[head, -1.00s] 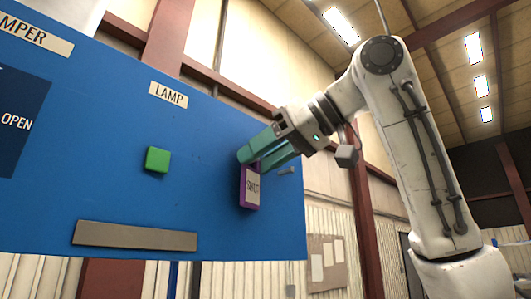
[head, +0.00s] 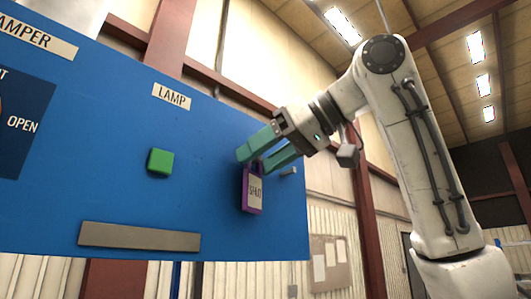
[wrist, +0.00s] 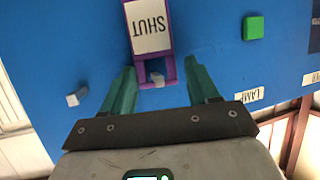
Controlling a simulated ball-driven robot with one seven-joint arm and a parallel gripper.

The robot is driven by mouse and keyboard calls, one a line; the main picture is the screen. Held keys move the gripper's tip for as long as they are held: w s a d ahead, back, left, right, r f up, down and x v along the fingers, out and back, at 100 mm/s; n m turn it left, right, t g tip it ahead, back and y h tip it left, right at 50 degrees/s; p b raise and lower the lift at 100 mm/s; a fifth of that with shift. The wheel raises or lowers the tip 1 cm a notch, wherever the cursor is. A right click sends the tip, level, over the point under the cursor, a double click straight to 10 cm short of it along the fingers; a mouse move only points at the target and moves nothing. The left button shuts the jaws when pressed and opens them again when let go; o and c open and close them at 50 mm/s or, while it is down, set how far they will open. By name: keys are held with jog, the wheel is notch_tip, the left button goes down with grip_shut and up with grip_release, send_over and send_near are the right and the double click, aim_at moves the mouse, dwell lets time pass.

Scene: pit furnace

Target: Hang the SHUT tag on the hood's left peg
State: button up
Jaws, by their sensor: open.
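The SHUT tag (head: 252,190) is purple with a pale label and hangs upright against the blue panel. In the wrist view the tag (wrist: 149,28) appears upside down, and the tip of a grey peg, the left one (wrist: 157,79), shows inside its purple loop. The loop appears to be around that peg. My gripper (head: 251,161) is open, with its teal fingers on either side of the loop and a gap beside each in the wrist view. The left peg is hidden in the head view.
A bare right peg (head: 289,171) sticks out near the panel's right edge. The blue panel (head: 110,180) also carries a green block (head: 160,162) below the LAMP label (head: 171,96) and a grey strip (head: 139,237) along the bottom.

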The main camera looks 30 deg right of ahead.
jog(key=shift+w+d+f, duration=0.2)
jog(key=shift+w+f, duration=0.1)
jog(key=b+v, duration=0.2)
jog(key=v, duration=0.9)
jog(key=shift+s+a+r+b, duration=0.15)
jog(key=shift+a+r+b, duration=0.1)
jog(key=shift+b, duration=0.1)
